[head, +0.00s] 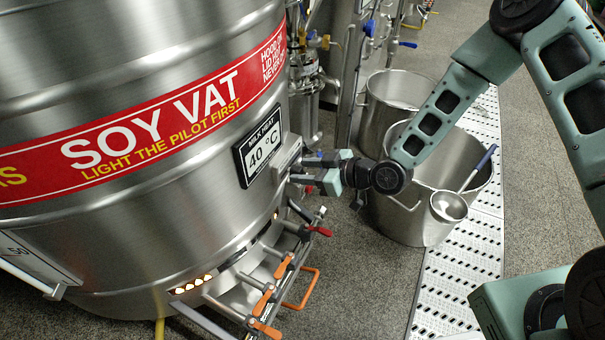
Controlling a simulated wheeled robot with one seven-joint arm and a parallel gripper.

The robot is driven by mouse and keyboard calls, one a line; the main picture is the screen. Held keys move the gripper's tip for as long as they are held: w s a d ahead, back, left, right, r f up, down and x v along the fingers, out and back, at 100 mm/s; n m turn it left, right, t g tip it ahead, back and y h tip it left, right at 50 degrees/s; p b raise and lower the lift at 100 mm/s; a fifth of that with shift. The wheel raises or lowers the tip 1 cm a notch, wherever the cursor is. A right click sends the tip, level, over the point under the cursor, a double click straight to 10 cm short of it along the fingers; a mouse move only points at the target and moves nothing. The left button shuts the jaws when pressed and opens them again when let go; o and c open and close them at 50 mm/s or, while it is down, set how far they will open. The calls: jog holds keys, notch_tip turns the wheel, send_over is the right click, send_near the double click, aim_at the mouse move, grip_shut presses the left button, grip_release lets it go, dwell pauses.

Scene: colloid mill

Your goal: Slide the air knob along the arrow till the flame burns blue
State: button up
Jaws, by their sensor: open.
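The steel soy vat (150,235) fills the left of the head view. Yellow-orange flame (192,285) shows through a low slot in its side. My gripper (304,171) is open, its fingers pointing left at a small grey plate or box (287,155) on the vat's right side, beside the 40 °C display (262,147). I cannot make out the air knob or its arrow; the fingers may hide them. Whether the fingers touch anything there is not clear.
Orange-handled valves (262,300) and a red-handled valve (319,231) stick out below my gripper. A steel pot (400,218) with a ladle (449,206) stands to the right, another pot (385,110) behind. A perforated floor strip (455,285) runs past them.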

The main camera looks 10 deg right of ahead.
aim_at(295, 160)
jog(key=shift+w+a+f, duration=0.25)
jog(key=shift+w+a, duration=0.05)
jog(key=shift+a, duration=0.15)
grip_shut()
jog(key=w+d, duration=0.2)
jog(key=w, duration=0.1)
jog(key=shift+w+d, duration=0.1)
jog(key=shift+w, duration=0.1)
grip_release()
